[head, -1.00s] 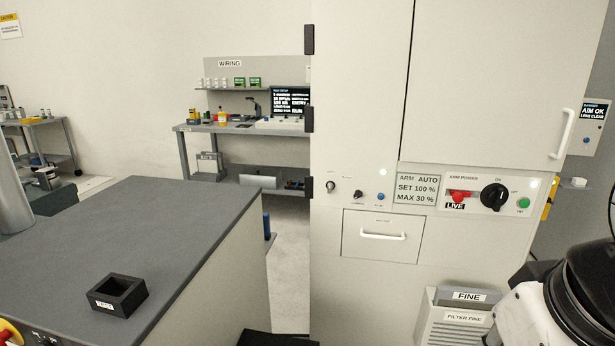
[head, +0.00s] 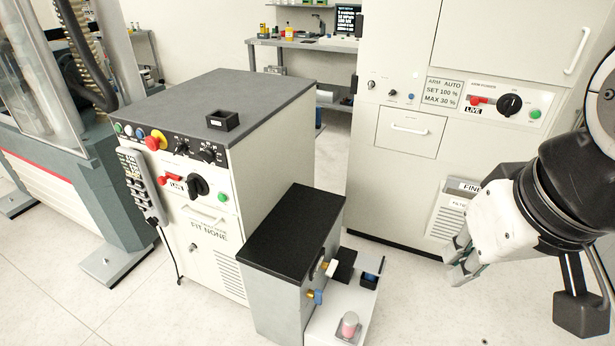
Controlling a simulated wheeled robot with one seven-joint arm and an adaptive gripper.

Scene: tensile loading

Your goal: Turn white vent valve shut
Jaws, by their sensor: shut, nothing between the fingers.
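A low grey box with a black top (head: 295,228) stands on the floor, and small valve parts are on its right side. A small white handle (head: 331,268) there looks like the white vent valve; its exact turn is too small to tell. A blue handle (head: 318,297) with a brass fitting sits just below it. My gripper (head: 455,268) is at the right, in front of the large cabinet. It is shut and empty, pointing down and left, well apart from the valve.
A white low stand (head: 330,319) beside the box carries a pink-and-white item (head: 349,325) and dark holders. A control cabinet (head: 215,235) with knobs stands left. A large cabinet (head: 405,190) stands behind. Open floor lies between box and gripper.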

